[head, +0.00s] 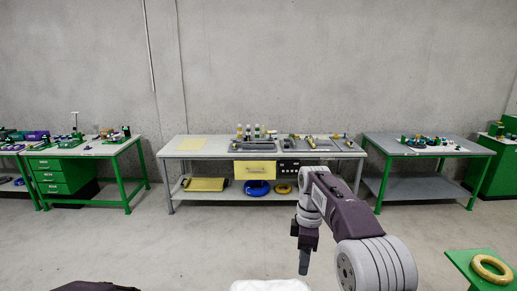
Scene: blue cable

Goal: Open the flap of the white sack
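A white, soft-looking thing (271,286), which may be the white sack, shows only as a sliver at the bottom edge of the head view. Its flap cannot be made out and most of it is cut off. My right gripper (304,262) points down, just above and to the right of this white thing, with a gap seen between them. Its fingers line up from this side, so I cannot tell whether it is open or shut. My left gripper is not in view; only a dark shape shows at the bottom left.
A long grey workbench (215,155) with a yellow drawer (254,170) and small tools stands at the back wall. A green-legged desk (100,148) is left, another table (420,186) right. A green stand with a yellow ring (492,269) is at lower right. The floor between is clear.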

